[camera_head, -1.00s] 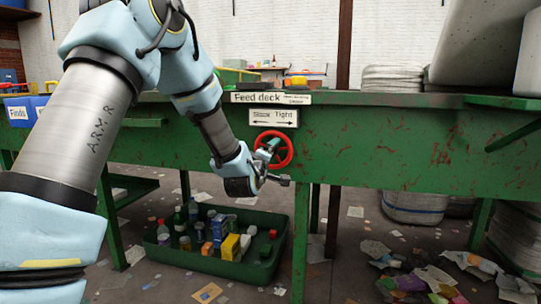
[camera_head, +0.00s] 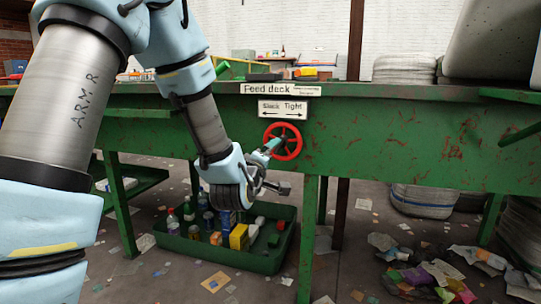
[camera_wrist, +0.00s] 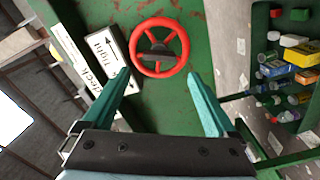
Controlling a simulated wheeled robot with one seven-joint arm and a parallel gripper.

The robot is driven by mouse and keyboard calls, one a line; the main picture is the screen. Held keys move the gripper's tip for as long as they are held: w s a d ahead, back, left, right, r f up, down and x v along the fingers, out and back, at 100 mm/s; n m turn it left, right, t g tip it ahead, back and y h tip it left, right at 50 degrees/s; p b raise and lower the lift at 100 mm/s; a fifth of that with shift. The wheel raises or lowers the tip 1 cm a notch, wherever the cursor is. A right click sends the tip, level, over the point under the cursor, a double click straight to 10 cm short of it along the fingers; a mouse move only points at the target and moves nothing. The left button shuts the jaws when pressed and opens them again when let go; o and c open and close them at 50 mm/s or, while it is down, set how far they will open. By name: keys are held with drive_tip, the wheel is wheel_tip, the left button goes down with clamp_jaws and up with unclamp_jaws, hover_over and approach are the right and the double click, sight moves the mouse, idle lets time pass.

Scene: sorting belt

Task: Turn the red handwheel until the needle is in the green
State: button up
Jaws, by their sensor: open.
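The red handwheel (camera_head: 283,141) is mounted on the green side of the feed deck, below a sign with Slack and Tight arrows (camera_head: 283,109). In the wrist view the whole handwheel (camera_wrist: 159,47) shows ahead of my gripper, between the lines of its two fingers. My gripper (camera_wrist: 155,85) is open and empty, with its green fingers spread apart and short of the wheel. In the head view my gripper (camera_head: 275,166) is just left of and below the wheel, partly overlapping its left edge. I see no gauge, needle or green zone clearly.
A green tray (camera_head: 262,262) with bottles and boxes stands on the floor below the deck. A green deck leg (camera_head: 308,240) is just right of it. Scattered waste (camera_head: 430,275) lies at the lower right. The deck face right of the wheel is clear.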

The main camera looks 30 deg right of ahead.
sight(283, 142)
drive_tip(key=r+m+p, duration=0.1)
drive_tip(key=m+p, duration=0.1)
drive_tip(key=p, duration=0.1)
drive_tip(key=shift+c, duration=1.4)
drive_tip(key=m+p, duration=0.5)
drive_tip(key=shift+r, duration=0.25)
drive_tip(key=c, duration=0.3)
drive_tip(key=m+p, duration=0.2)
drive_tip(key=shift+a+m, duration=0.1)
drive_tip(key=shift+m, duration=0.3)
drive_tip(key=shift+c, duration=0.6)
drive_tip(key=w+d+m+p, duration=0.6)
drive_tip(key=m+p, duration=0.1)
drive_tip(key=m, duration=0.1)
drive_tip(key=shift+w+d+f, duration=0.2)
drive_tip(key=shift+w+f, duration=0.15)
drive_tip(key=shift+f, duration=0.05)
clamp_jaws()
